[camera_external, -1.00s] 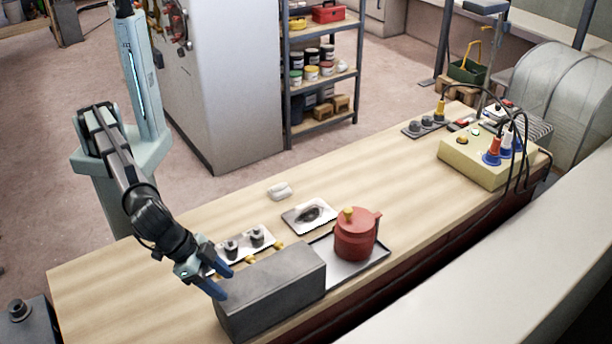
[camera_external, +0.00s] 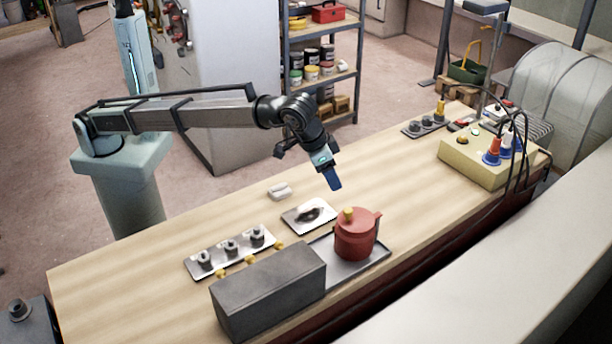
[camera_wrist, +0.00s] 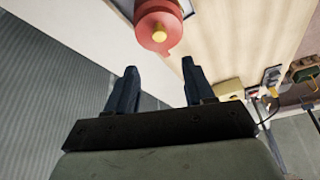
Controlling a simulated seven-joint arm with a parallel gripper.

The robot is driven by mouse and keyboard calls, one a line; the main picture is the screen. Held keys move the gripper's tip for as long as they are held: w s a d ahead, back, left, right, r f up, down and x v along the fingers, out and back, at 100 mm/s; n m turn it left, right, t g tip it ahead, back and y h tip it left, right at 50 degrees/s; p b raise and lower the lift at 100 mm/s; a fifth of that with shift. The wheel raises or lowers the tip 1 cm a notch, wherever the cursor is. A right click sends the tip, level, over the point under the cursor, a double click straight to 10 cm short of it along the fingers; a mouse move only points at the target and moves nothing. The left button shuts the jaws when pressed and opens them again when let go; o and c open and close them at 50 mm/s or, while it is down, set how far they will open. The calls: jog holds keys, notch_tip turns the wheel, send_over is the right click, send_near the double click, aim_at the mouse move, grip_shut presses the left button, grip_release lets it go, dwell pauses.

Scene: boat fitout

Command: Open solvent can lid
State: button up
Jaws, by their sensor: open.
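The red solvent can (camera_external: 356,240) stands upright on a grey tray (camera_external: 373,260) near the front edge of the bench. Its lid with a yellow knob (camera_external: 348,214) sits on top. In the wrist view the can (camera_wrist: 159,20) is at the top, with its yellow knob (camera_wrist: 159,34) toward me, beyond the fingertips. My gripper (camera_external: 334,180) hangs above and behind the can, its blue fingers pointing down, apart from it. The wrist view shows my gripper (camera_wrist: 158,72) with its two fingers spread and nothing between them.
A grey box (camera_external: 268,290) stands left of the can. A plate with a dark stain (camera_external: 309,216), a small white object (camera_external: 279,191) and a strip with several knobs (camera_external: 231,252) lie nearby. A yellow control box (camera_external: 478,162) with cables stands at right. Bench between is clear.

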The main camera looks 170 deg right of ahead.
aim_at(348, 210)
jog(key=x, duration=1.2)
jog(key=shift+s+a+f, duration=0.1)
jog(key=shift+a+f, duration=0.1)
jog(key=shift+f, duration=0.15)
grip_shut()
